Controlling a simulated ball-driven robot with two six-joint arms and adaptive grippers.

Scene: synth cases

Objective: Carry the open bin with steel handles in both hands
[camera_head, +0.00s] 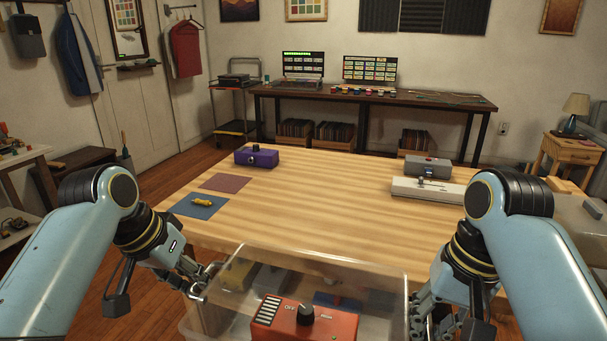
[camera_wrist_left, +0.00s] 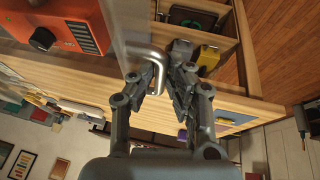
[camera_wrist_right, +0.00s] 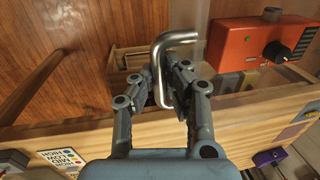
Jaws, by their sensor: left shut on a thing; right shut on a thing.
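The open bin (camera_head: 380,268) is clear plastic and is close to me at the bottom centre of the head view, in front of the table edge. An orange box with a black knob (camera_head: 305,323) is in it. My left gripper (camera_head: 199,284) is shut on the bin's left steel handle, a bent bar (camera_wrist_left: 150,54) in the left wrist view. My right gripper (camera_head: 436,318) is shut on the right steel handle (camera_wrist_right: 174,40), which shows clearly in the right wrist view. The bin's lower part is cut off by the head view's bottom edge.
A wooden table (camera_head: 310,205) lies just beyond the bin, its middle clear. On it are a purple box (camera_head: 256,157), a blue mat (camera_head: 196,207) with a yellow object, a reddish mat (camera_head: 226,183) and grey devices (camera_head: 428,168) at right. Open wooden compartments (camera_wrist_left: 222,42) are below.

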